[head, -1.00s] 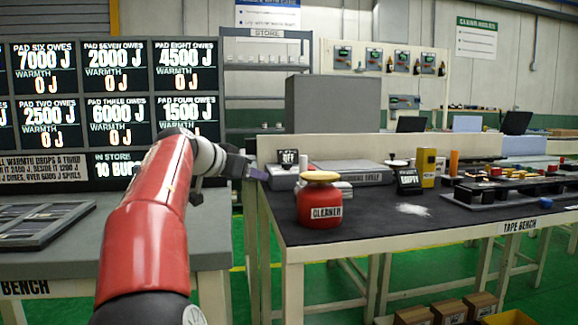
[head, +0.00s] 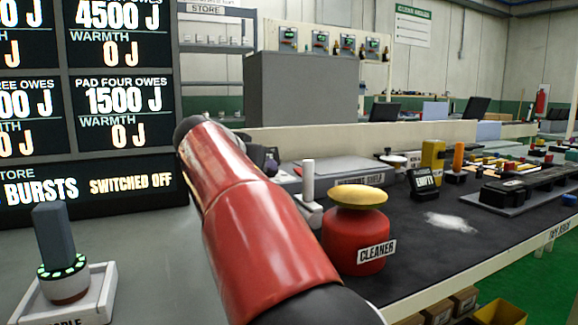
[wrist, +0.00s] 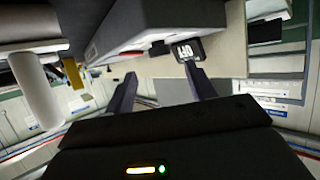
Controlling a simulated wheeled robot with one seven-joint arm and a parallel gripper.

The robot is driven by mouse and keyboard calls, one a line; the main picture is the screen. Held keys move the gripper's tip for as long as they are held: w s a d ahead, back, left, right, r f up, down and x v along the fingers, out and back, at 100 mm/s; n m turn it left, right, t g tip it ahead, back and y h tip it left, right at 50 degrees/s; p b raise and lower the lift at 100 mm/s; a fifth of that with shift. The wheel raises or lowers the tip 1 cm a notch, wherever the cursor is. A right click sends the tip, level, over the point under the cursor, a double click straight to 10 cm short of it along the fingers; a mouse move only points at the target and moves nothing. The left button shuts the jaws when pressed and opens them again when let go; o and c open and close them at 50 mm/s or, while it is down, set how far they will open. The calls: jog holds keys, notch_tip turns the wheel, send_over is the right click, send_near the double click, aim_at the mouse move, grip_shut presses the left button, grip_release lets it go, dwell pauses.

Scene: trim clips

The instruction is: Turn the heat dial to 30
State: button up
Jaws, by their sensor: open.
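No dial marked as a heat dial can be made out in either view. My gripper (wrist: 160,88) is open and empty in the wrist view, its two dark fingers apart. Beyond the fingers, a small black sign (wrist: 188,50) that seems to read OFF stands on a pale surface. In the head view my red arm reaches toward the bench on the right and hides most of the gripper. The dark display board (head: 120,100) shows joules owed, warmth at 0 J and the words SWITCHED OFF.
A red cleaner jar (head: 352,240) with a yellow top stands close right of my arm. A white cylinder (head: 308,180) stands behind it. A grey block on a green-lit round base (head: 62,270) stands at lower left. White powder (head: 450,222) lies on the dark bench.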

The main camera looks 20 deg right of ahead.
aim_at(271, 172)
jog(key=p+x, duration=0.2)
jog(key=x, duration=0.5)
jog(key=shift+w+d+f, duration=0.15)
jog(key=shift+d, duration=0.05)
jog(key=c, duration=1)
jog(key=shift+o, duration=0.2)
